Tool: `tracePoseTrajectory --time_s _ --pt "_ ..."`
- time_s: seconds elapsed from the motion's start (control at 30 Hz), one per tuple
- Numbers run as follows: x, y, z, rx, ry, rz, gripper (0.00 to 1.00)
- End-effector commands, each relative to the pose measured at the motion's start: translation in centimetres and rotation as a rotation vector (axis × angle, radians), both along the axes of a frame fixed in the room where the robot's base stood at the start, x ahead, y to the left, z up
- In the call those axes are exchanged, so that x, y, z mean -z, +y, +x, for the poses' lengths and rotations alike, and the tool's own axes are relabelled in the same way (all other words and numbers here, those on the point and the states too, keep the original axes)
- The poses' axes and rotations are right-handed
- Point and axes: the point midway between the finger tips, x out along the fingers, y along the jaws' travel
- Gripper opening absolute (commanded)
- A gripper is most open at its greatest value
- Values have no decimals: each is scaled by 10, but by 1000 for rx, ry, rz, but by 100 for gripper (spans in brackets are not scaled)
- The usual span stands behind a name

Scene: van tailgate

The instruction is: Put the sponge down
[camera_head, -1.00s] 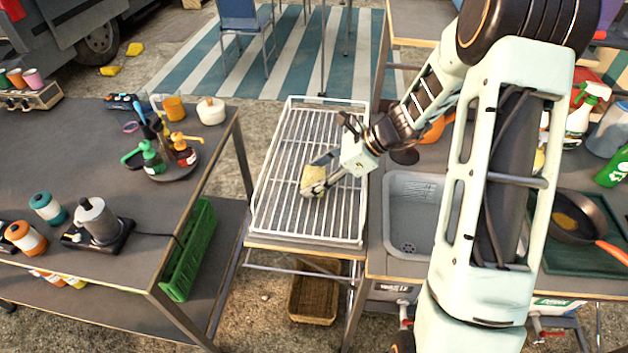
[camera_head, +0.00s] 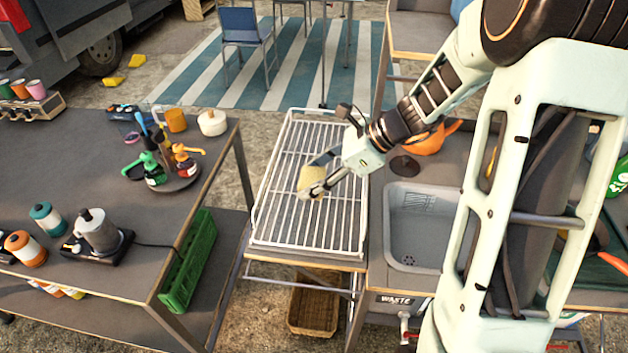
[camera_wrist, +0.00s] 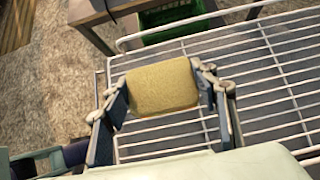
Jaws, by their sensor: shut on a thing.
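The yellow sponge (camera_head: 311,179) is held in my gripper (camera_head: 318,180) over the white wire rack (camera_head: 262,215). In the wrist view the sponge (camera_wrist: 162,87) sits between the two fingers of my gripper (camera_wrist: 165,95), which press on its left and right sides. The rack's bars (camera_wrist: 270,75) show beneath and to the right of it. The sponge looks close above the rack, but I cannot tell whether it touches the bars. The rest of the rack is empty.
A sink (camera_head: 415,225) lies right of the rack. On the left, a dark table (camera_head: 85,165) carries bottles, cups and a grey grinder-like device (camera_head: 97,235). A green crate (camera_head: 188,262) sits on its lower shelf. A wicker basket (camera_head: 312,311) stands beneath the rack.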

Motion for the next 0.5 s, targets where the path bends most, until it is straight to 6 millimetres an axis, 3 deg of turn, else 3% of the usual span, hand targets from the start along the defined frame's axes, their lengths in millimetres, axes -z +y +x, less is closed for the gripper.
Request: tracePoseTrajectory --time_s 0.1,0.5 --pt "-18 3 -14 0 -4 -2 45" --pt "-44 15 -73 -1 -2 -1 45"
